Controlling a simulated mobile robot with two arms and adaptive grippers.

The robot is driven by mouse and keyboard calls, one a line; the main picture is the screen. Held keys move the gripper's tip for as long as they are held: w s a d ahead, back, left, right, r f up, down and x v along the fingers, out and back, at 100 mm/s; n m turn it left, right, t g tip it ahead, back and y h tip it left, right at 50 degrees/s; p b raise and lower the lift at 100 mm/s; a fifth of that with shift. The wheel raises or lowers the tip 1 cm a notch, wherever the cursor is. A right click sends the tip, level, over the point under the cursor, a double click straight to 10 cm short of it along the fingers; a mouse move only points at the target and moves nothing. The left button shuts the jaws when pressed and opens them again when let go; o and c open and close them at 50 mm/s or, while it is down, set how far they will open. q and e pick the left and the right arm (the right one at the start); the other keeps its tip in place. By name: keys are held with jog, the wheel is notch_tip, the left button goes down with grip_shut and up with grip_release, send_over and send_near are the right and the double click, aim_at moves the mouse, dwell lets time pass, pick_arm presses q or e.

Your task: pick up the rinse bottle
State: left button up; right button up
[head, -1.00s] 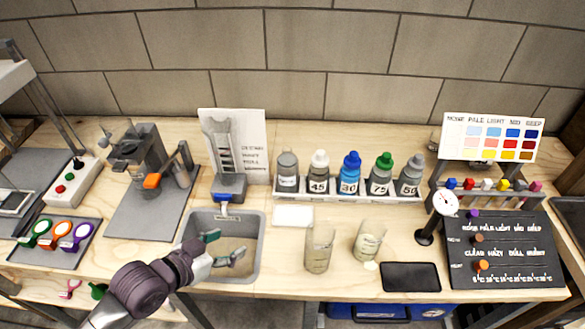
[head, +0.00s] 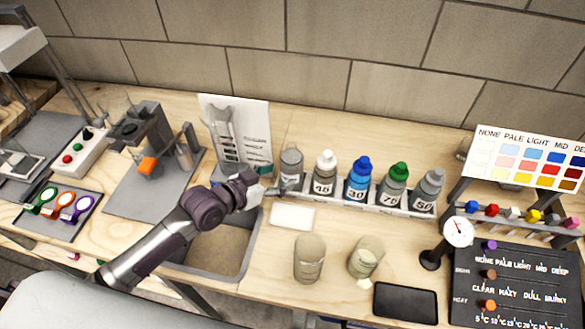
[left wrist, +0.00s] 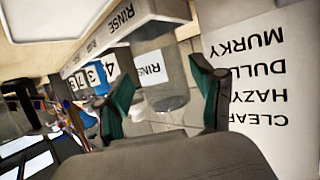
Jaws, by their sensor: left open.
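The rinse bottle (head: 291,165) is grey and stands upright at the left end of the bottle rack (head: 340,198). In the left wrist view the rinse bottle (left wrist: 172,92) is clear grey with a white RINSE label, and it appears tipped by the camera's angle. My left gripper (head: 276,180) is open right at the bottle, on its front left side. In the left wrist view its green fingers (left wrist: 162,72) are spread, with the bottle between or just beyond their tips. I cannot tell whether they touch it. My right gripper is not in view.
Several other bottles stand in the rack to the right, the white-capped one (head: 325,172) nearest. A sign board (head: 237,135) stands close behind on the left. The sink (head: 215,255) lies below my left arm. Two beakers (head: 309,259) stand in front of the rack.

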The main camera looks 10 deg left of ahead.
aim_at(283, 175)
pick_arm(q)
jog(key=shift+p+x, duration=0.35)
jog(key=shift+x, duration=2)
jog(key=shift+w+d+f, duration=0.15)
jog(key=shift+w+d, duration=0.15)
jog(key=c, duration=1.1)
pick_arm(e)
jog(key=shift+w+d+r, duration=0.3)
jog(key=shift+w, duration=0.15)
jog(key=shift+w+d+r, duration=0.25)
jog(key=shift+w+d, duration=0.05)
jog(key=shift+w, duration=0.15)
pick_arm(q)
jog(key=shift+c, duration=0.2)
